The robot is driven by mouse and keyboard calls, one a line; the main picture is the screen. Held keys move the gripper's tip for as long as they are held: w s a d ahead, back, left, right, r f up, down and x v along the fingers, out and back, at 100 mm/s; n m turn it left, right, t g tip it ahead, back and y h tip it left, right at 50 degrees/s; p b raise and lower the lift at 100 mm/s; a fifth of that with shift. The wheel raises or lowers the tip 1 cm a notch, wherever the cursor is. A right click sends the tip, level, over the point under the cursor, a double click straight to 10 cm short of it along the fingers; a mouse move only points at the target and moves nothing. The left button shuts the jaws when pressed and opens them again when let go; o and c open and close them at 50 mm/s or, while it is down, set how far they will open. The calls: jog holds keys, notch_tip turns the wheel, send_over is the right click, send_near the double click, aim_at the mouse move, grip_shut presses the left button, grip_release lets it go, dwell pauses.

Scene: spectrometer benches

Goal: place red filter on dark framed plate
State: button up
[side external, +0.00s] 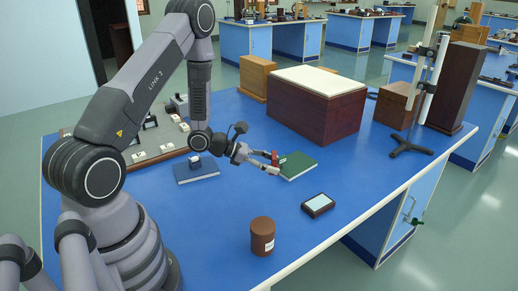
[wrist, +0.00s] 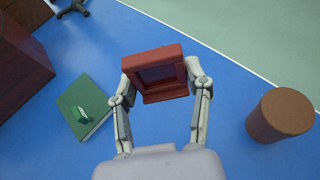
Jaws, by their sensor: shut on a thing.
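The red filter (side external: 275,157) is a small red square frame with a dark pane, held between the fingertips of my gripper (side external: 270,162). It also shows in the wrist view (wrist: 158,74), with a finger on its left and right sides. The filter is raised above the blue bench, near the green book in the side view. The dark framed plate (side external: 318,204) lies flat on the bench, to the right of and nearer than the gripper, with a pale face and nothing on it. I cannot make out the plate in the wrist view; the filter may hide it.
A green book (side external: 300,166) bears a small green block (wrist: 82,114). A brown jar (side external: 262,236) stands near the front edge. A blue book (side external: 196,174) lies left. A dark red box (side external: 318,115) stands behind. Bench around the plate is clear.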

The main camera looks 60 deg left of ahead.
jog(key=s+d+m+g+h, duration=0.1)
jog(key=d+m+h, duration=0.1)
jog(key=d, duration=0.5)
send_over(316, 202)
jog(key=f, duration=0.8)
jog(key=shift+s+f, duration=0.2)
jog(key=shift+s, duration=0.15)
jog(key=shift+w+d+f, duration=0.1)
jog(key=shift+w+f, duration=0.05)
jog(key=shift+f, duration=0.1)
jog(key=shift+w+f, duration=0.15)
jog(key=shift+f, duration=1.5)
jog(key=o, duration=1)
jog(key=shift+f, duration=0.15)
jog(key=shift+o, duration=0.2)
